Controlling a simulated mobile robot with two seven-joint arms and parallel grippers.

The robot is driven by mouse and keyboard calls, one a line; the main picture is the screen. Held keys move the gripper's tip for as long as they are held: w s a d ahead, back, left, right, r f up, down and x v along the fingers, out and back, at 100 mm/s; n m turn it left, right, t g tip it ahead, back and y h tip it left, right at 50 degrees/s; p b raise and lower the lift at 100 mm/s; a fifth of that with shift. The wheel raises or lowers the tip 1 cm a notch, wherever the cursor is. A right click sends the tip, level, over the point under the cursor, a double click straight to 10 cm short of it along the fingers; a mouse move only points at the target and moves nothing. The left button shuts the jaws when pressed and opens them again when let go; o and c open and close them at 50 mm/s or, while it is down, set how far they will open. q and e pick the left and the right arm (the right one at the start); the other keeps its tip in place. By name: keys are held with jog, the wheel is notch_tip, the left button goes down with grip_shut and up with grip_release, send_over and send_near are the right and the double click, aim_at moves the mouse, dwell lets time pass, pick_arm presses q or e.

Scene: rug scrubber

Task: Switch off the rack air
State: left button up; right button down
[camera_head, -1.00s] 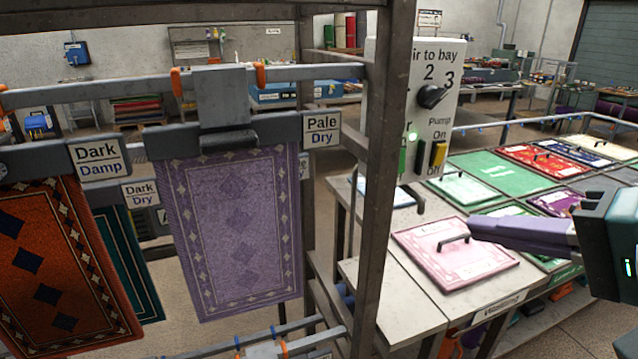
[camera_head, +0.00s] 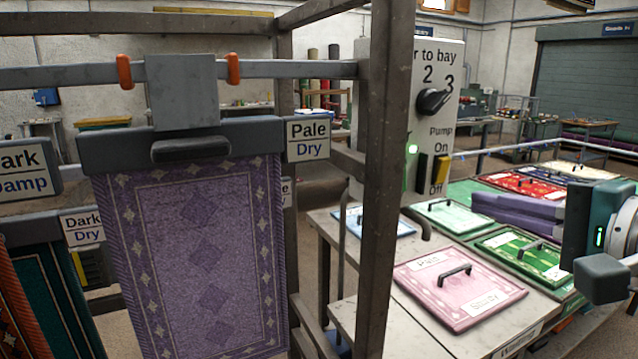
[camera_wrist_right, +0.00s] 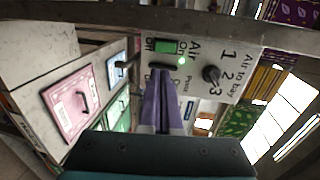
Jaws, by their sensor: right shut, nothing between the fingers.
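The control panel (camera_head: 449,75) is a pale upright board lettered "Air to bay", with a black rotary knob (camera_head: 433,101) below the numbers. A green lamp (camera_head: 412,149) glows on it. The yellow pump rocker (camera_head: 441,168) sits beneath "Pump On". The air switch beside it is mostly hidden by a rack post. In the right wrist view, the green air switch (camera_wrist_right: 166,46) shows beside the lit lamp (camera_wrist_right: 182,61). My right gripper (camera_head: 476,204) is shut and empty, its purple fingers (camera_wrist_right: 161,74) directed at the panel and covering the pump switch there. My left gripper is out of view.
A metal rack post (camera_head: 385,200) stands in front of the panel's left edge. A purple rug (camera_head: 205,255) hangs in the rack under a "Pale Dry" sign (camera_head: 308,139). A table below holds handled boards, including a pink one (camera_head: 460,300).

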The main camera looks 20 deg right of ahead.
jog(key=w, duration=0.4)
jog(key=w+f, duration=0.1)
jog(key=w, duration=0.3)
jog(key=w+a+f, duration=0.1)
jog(key=w, duration=0.3)
jog(key=shift+w+f+b, duration=0.1)
jog(key=shift+w+b, duration=0.2)
jog(key=f+t+b, duration=0.1)
jog(key=b, duration=0.5)
jog(key=shift+w+t, duration=0.15)
jog(key=shift+t, duration=0.15)
jog(key=shift+a, duration=0.1)
